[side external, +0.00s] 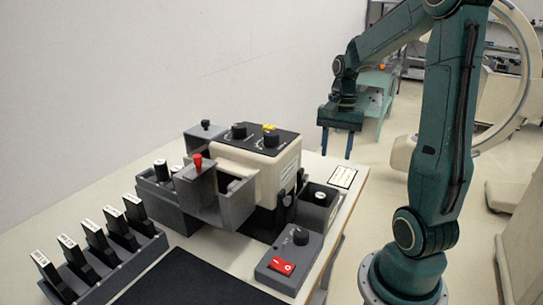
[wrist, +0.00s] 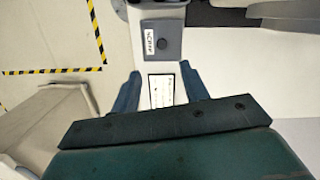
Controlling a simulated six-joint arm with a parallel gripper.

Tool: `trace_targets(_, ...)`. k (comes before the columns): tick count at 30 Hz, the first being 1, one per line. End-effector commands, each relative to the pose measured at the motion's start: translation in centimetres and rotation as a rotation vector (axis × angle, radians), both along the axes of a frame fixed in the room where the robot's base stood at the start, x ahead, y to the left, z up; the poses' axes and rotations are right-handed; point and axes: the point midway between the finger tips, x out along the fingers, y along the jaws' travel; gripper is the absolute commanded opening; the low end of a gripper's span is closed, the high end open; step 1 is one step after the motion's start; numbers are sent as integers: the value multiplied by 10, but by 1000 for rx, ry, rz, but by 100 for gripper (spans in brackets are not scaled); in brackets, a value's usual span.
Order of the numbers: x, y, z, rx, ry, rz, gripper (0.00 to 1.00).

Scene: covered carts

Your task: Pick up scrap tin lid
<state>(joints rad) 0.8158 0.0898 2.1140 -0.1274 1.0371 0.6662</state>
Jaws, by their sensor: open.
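The scrap tin lid (wrist: 174,50) is a grey square with a dark round knob and a white label reading SCRAP. It lies just beyond my fingertips in the wrist view. In the side external view, the grey square tin (side external: 317,217) stands at the right side of the table, next to a white label card (side external: 343,177). My gripper (side external: 336,155) is open and empty, pointing down, above and behind the tin and apart from it. In the wrist view my gripper (wrist: 160,71) shows its two fingers spread on either side of the label card (wrist: 161,90).
A cream machine (side external: 262,160) with dark knobs and grey bins stands left of the tin. A grey switch box (side external: 290,258) with a red rocker is in front. A rack of black blocks (side external: 100,265) and a dark mat (side external: 195,280) lie further left.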

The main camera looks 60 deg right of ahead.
Motion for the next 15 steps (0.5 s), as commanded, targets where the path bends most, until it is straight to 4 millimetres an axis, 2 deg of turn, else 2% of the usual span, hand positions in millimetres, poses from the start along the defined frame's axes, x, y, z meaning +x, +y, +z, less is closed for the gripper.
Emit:
trace_targets(9,-1,6,-47,2,3,2,45)
trace_targets(15,-2,8,-61,1,1,2,45)
